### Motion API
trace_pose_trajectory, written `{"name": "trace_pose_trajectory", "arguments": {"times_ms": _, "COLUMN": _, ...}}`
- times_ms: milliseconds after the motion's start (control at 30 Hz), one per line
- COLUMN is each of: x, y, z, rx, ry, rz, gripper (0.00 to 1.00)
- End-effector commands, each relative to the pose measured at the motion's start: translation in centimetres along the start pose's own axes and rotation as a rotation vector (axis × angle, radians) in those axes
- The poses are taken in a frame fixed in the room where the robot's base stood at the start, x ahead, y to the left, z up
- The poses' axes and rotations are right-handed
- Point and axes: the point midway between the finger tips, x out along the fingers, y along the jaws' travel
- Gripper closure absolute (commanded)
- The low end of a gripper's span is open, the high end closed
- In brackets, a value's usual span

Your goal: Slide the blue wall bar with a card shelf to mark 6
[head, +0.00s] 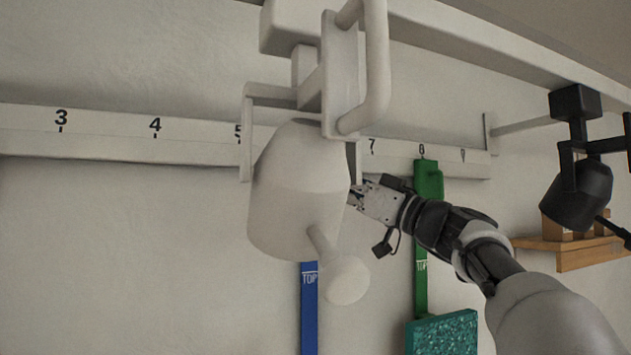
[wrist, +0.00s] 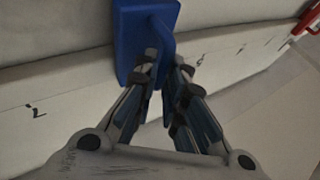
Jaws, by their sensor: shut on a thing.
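The blue wall bar (head: 309,310) hangs below the numbered white rail (head: 190,150). In the head view, a white lamp hides its upper part and the frame cuts off its lower end, so its card shelf does not show. In the wrist view, its blue head (wrist: 138,35) sits on the rail between a mark that looks like 7 and one that looks like 5. My gripper (wrist: 168,72) is shut on the blue handle there. In the head view, my gripper (head: 356,190) reaches behind the lamp. Mark 6 is hidden in both views.
The white lamp (head: 300,190) hangs in front of the rail. A green bar (head: 421,230) with a teal speckled panel (head: 441,333) hangs to the right. A black lamp (head: 578,192) and wooden shelf (head: 590,255) are farther right. A red part (wrist: 307,22) shows in the wrist view.

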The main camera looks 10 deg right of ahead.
Motion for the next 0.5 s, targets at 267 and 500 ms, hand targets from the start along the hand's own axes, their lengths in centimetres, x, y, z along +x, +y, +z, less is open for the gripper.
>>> {"name": "trace_pose_trajectory", "arguments": {"times_ms": 267, "x": 0.03, "y": -0.07, "z": -0.20, "rx": 0.000, "ry": 0.004, "rz": 0.001, "gripper": 0.85}}
{"name": "trace_pose_trajectory", "arguments": {"times_ms": 500, "x": 0.03, "y": -0.06, "z": -0.09, "rx": 0.000, "ry": 0.002, "rz": 0.001, "gripper": 0.70}}
